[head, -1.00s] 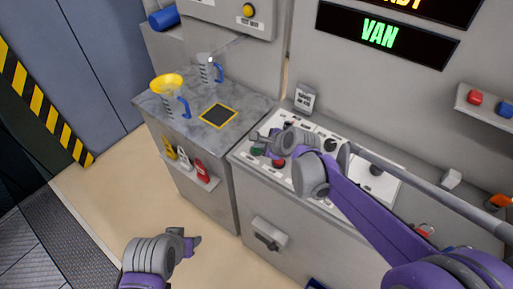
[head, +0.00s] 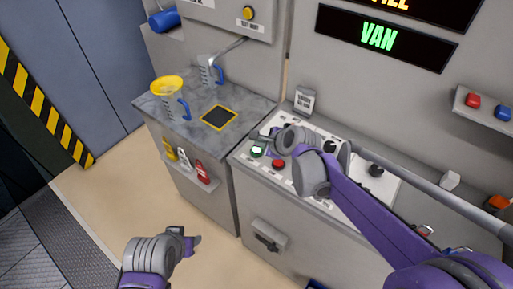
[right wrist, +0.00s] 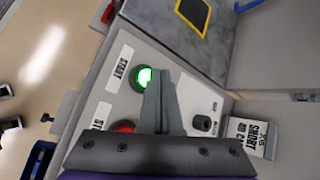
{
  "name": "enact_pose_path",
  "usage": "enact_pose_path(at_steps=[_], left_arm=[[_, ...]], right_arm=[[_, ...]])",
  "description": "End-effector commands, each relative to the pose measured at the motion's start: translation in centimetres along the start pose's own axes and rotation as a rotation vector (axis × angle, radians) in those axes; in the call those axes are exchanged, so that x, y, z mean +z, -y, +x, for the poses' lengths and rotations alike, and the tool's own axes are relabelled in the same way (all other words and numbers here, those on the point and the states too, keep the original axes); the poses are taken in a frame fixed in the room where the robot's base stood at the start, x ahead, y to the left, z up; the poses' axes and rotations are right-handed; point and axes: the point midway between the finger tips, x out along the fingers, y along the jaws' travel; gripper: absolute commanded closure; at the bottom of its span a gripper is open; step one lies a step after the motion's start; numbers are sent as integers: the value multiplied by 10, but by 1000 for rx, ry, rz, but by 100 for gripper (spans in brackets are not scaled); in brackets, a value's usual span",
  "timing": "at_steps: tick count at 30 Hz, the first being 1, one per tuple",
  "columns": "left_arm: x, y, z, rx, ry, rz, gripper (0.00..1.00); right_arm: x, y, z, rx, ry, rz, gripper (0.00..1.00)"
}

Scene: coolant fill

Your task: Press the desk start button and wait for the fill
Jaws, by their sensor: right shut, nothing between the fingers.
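The desk start button (head: 257,151) is lit bright green on the sloped desk panel (head: 240,157). In the right wrist view the start button (right wrist: 143,79) shows beside the START label. My right gripper (right wrist: 160,82) is shut and empty. Its fingertips overlap the button's edge in that view; I cannot tell whether they touch it. In the head view my right gripper (head: 268,147) is over the desk, just right of the button. The upper display reads FILL (head: 393,5), partly cut off. My left gripper (head: 190,243) is low over the floor, its jaws unclear.
A red button (head: 278,164) sits close to the green one. A jug with a yellow funnel (head: 167,86) and a second jug (head: 208,72) near the spout stand on the grey counter (head: 165,122). Red and blue buttons sit on a wall shelf at right.

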Motion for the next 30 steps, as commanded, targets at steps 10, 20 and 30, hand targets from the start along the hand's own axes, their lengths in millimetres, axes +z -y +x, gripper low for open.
enact_pose_path(at_steps=[10, 20, 30], left_arm=[[-1, 0, -1, 0, -1, 0, 50], [-15, 0, -15, 0, -12, 0, 50], [-28, 0, -27, 0, -25, 0, 50]], right_arm=[[1, 1, -1, 0, 0, 0, 100], [14, 15, -19, -2, 1, -1, 100], [27, 28, -37, -1, 0, -1, 100]])
